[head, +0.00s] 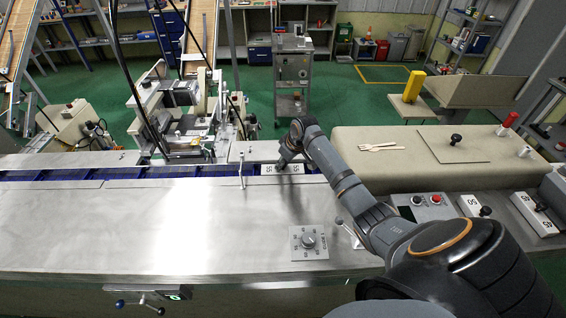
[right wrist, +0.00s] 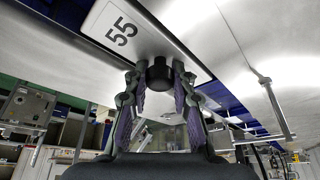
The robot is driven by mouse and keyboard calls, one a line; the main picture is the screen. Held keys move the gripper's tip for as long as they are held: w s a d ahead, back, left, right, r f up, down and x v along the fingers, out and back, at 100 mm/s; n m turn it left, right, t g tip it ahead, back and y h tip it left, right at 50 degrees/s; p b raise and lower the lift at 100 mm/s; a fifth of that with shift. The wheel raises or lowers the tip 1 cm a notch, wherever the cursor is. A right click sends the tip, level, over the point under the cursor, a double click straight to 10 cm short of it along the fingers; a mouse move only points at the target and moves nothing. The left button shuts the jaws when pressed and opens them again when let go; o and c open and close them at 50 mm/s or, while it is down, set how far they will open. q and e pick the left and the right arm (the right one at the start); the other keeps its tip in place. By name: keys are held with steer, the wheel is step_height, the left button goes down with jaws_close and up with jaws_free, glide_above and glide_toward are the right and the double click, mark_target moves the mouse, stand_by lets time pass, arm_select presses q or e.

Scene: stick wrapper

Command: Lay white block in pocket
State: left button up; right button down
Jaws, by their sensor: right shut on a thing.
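The white block (head: 267,169), marked 55, is at the blue channel (head: 205,173) that runs along the back of the steel table. In the right wrist view the block (right wrist: 112,27) has a black knob (right wrist: 159,76) between the fingers. My right gripper (head: 287,161) is shut on this knob from above. The gripper covers the middle of the block in the head view. The pocket is not clearly visible under the block, and I cannot tell whether the block rests in it or is just above. My left gripper is not in view.
White blocks marked 50 (head: 470,205) and 45 (head: 533,213) sit at the right. A thin metal post (head: 241,170) stands left of the gripper. A dial (head: 308,241) is at the table front. The steel table's left is clear.

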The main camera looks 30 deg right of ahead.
steer(key=c, duration=1)
jaws_free()
steer(key=shift+c, duration=0.2)
steer(key=v, duration=1.2)
steer(key=shift+a, duration=0.1)
